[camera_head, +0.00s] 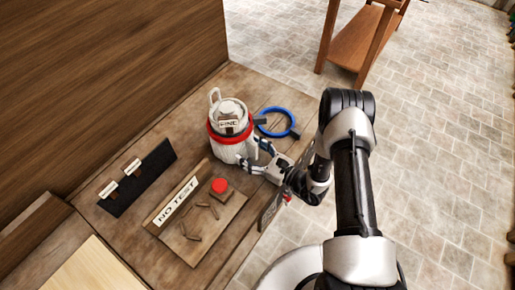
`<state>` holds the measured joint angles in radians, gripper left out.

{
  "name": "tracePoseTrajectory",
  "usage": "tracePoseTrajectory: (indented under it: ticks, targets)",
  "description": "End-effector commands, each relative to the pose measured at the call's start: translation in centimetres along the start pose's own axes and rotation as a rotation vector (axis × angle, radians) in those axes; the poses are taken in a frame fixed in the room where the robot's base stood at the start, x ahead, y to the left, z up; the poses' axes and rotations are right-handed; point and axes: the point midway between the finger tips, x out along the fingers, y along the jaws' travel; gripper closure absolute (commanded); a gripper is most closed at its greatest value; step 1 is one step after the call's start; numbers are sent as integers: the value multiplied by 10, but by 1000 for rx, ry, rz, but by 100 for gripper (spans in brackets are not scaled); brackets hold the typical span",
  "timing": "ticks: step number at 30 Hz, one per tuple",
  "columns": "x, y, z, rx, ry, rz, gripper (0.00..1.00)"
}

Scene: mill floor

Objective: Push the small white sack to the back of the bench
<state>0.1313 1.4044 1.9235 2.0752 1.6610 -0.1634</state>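The small white sack (233,146) stands upright on the wooden bench (120,233), near its right edge. It has a red band round it, a loop at the top left and a tag reading "FINE". My gripper (256,156) is at bench level on the right side of the sack. Its two fingers are spread apart, with their tips close against the sack; I cannot tell whether they touch it. The sack hides part of the fingertips.
A blue ring (291,124) lies right of the sack. In front is a board with a "NO TEST" sign (178,200), a red button (219,186) and several small sticks. A black strip (140,181) with two labels lies left. A wooden wall (90,75) rises behind the bench.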

Motion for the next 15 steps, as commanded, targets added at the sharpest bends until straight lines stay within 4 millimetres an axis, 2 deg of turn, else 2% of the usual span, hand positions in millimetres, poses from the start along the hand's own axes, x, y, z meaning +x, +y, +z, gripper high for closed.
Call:
tracePoseTrajectory:
  ticks: [15]
  targets:
    - [22, 0, 0, -1, 0, 2, 33]
